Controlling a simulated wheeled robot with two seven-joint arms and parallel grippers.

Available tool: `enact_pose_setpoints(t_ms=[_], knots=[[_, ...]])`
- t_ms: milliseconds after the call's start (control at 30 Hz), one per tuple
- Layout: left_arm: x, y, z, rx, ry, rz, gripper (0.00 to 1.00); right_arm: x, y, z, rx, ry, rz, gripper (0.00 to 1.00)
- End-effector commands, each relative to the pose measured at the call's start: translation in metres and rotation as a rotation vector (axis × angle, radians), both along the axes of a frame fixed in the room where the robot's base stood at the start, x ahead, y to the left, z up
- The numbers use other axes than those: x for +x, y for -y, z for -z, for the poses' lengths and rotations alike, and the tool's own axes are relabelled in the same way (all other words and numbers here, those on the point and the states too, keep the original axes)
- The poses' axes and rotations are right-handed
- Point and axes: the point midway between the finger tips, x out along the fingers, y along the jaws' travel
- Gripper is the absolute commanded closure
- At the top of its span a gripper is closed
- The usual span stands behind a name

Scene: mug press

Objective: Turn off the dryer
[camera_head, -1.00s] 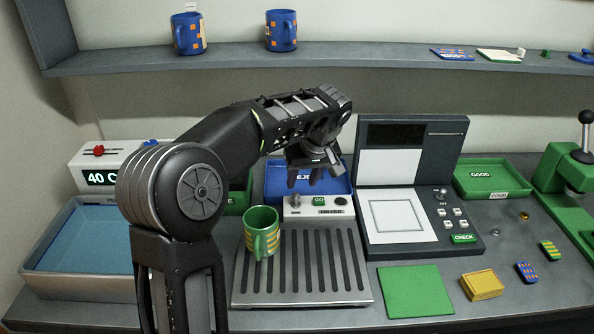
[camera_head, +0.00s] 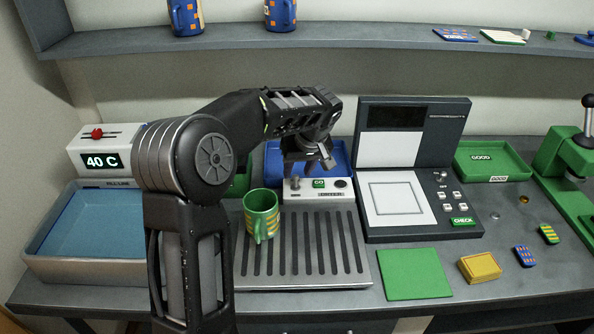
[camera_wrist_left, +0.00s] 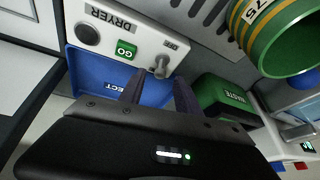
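The dryer is a grey slotted plate (camera_head: 262,275) with a white control box (camera_head: 330,194) behind it. In the left wrist view the box, labelled DRYER (camera_wrist_left: 112,17), carries a metal toggle (camera_wrist_left: 162,66), a green GO button (camera_wrist_left: 126,50) and a round black button (camera_wrist_left: 87,34). A green mug with yellow bands (camera_head: 262,215) stands upright on the plate's left rear part. My left gripper (camera_head: 308,166) is open and empty, just behind and above the box. In the left wrist view its fingers (camera_wrist_left: 160,92) point at the box near the toggle, apart from it. My right gripper is out of view.
A blue reject tray (camera_head: 341,154) lies behind the box, partly hidden by my gripper. A green waste bin (camera_wrist_left: 225,98) is beside it. A check station (camera_head: 395,200) stands right, a water basin (camera_head: 60,265) and 40 C heater (camera_head: 102,160) left. A green mat (camera_head: 415,274) lies in front.

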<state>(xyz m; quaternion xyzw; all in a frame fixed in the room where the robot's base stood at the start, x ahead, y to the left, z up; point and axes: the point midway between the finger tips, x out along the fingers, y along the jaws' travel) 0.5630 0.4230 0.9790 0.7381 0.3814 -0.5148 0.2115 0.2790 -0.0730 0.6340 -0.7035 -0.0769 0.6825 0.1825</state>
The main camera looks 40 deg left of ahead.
Motion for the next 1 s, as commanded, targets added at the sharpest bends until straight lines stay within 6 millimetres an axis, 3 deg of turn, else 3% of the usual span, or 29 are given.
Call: enact_pose_setpoints(t_ms=[200, 467, 900, 1000], knots=[[0.003, -0.007, 0.017, 0.001, -0.001, 0.001, 0.61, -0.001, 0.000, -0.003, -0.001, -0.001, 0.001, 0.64], [0.004, -0.007, 0.018, 0.001, 0.001, 0.000, 0.61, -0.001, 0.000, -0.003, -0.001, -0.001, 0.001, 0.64], [0.004, -0.007, 0.018, 0.000, 0.001, 0.000, 0.97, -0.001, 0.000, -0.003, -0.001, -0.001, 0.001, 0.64], [0.004, -0.007, 0.018, 0.000, 0.001, 0.000, 1.00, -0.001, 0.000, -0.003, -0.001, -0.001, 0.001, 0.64]])
